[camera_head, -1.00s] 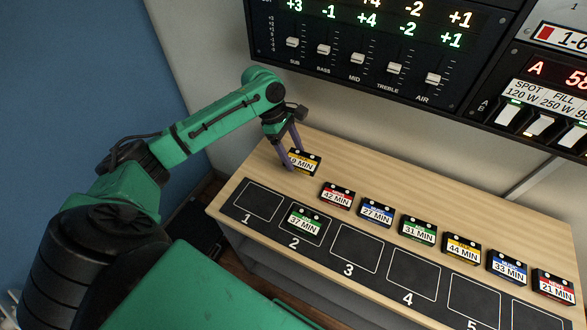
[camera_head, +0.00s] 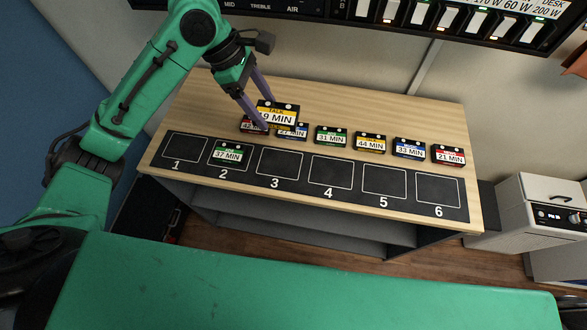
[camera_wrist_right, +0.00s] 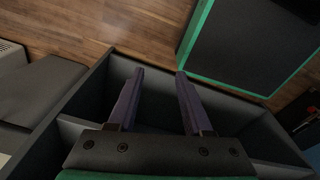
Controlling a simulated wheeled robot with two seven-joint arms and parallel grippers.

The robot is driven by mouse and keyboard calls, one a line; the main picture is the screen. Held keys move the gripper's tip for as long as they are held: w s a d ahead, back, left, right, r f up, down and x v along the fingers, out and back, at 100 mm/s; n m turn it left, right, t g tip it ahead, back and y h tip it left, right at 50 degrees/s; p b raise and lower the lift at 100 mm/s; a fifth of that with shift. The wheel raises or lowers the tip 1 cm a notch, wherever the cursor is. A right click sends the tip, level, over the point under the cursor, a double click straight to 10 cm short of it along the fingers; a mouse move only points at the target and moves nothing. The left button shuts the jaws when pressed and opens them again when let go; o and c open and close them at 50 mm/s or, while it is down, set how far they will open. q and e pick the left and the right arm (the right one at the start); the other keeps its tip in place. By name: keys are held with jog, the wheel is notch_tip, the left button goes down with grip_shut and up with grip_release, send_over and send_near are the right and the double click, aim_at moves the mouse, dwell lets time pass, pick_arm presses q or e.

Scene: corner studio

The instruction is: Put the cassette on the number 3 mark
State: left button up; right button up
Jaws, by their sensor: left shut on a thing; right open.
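My left gripper (camera_head: 258,108) is shut on a cassette with a yellow band labelled TALK (camera_head: 277,115), its label reading 19 or 9 MIN. It holds the cassette above the row, in front of the red 42 MIN cassette (camera_head: 249,124) and the blue 27 MIN cassette (camera_head: 293,132), partly hiding both. The number 3 mark (camera_head: 279,163) is an empty white outline on the black strip, below and near the held cassette. The green 37 MIN cassette (camera_head: 227,154) lies on mark 2. My right gripper (camera_wrist_right: 157,100) is open and empty in the right wrist view.
Green 31 MIN (camera_head: 331,137), yellow 44 MIN (camera_head: 370,143), blue 33 MIN (camera_head: 409,149) and red 21 MIN (camera_head: 448,155) cassettes line the wooden bench (camera_head: 440,115). Marks 1, 4, 5 and 6 are empty. A switch panel (camera_head: 460,18) hangs behind.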

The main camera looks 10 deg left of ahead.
pick_arm(q)
send_over(276, 162)
jog(key=a, duration=0.2)
notch_tip(276, 162, down, 11)
jog(key=f, duration=0.9)
jog(key=shift+d+f, duration=0.2)
jog(key=shift+f, duration=0.05)
pick_arm(e)
jog(key=shift+w+a, duration=0.15)
jog(key=shift+a, duration=0.6)
pick_arm(q)
jog(key=shift+d, duration=0.1)
jog(key=o, duration=1.4)
jog(key=shift+f, duration=0.1)
jog(key=shift+c, duration=0.2)
jog(key=v, duration=1.2)
pick_arm(e)
jog(key=shift+a, duration=0.2)
